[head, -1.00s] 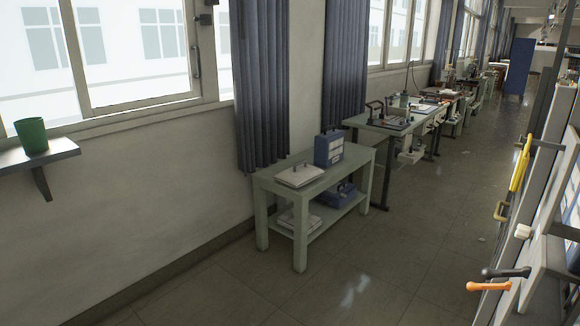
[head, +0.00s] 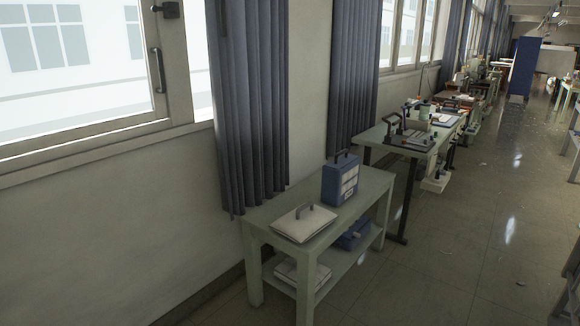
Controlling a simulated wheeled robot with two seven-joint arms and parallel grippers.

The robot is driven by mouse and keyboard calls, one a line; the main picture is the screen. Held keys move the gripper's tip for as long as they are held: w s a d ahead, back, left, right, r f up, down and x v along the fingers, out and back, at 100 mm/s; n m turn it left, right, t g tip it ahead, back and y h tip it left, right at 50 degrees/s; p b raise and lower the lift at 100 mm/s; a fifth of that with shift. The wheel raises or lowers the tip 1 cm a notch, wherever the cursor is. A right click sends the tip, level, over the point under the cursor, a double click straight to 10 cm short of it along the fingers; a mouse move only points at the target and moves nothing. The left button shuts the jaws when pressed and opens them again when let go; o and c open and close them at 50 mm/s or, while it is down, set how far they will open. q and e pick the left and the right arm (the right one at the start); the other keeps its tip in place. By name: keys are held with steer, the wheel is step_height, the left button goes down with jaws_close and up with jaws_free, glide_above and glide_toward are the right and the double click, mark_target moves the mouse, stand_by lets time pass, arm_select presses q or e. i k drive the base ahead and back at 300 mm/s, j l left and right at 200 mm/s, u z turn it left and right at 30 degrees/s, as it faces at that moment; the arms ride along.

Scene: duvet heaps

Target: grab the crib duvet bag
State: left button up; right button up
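A pale green two-level table (head: 371,199) stands against the wall below the dark curtains. On its top lies a flat white bag with a dark handle (head: 304,222), near the front end. A blue upright bag with a pale front panel (head: 341,181) stands behind it. On the lower shelf are a white flat bag (head: 297,273) and a blue bag (head: 353,235), both partly hidden by the tabletop. I cannot tell which of these is the crib duvet bag. Neither of my grippers is in view.
Work tables with machines (head: 420,135) run along the window wall beyond the green table. A tall blue panel (head: 524,68) stands far back. The tiled floor (head: 455,245) to the right of the tables is mostly clear. Grey furniture (head: 569,290) edges in at the right.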

mark_target(340, 176)
steer(key=i+j+z, duration=0.15)
steer(key=i+z, duration=0.25)
steer(key=i, duration=0.2)
steer(key=i+j+z, duration=0.35)
steer(key=i, duration=0.2)
steer(key=i+j+z, duration=0.75)
steer(key=i+j, duration=0.2)
steer(key=j, duration=0.1)
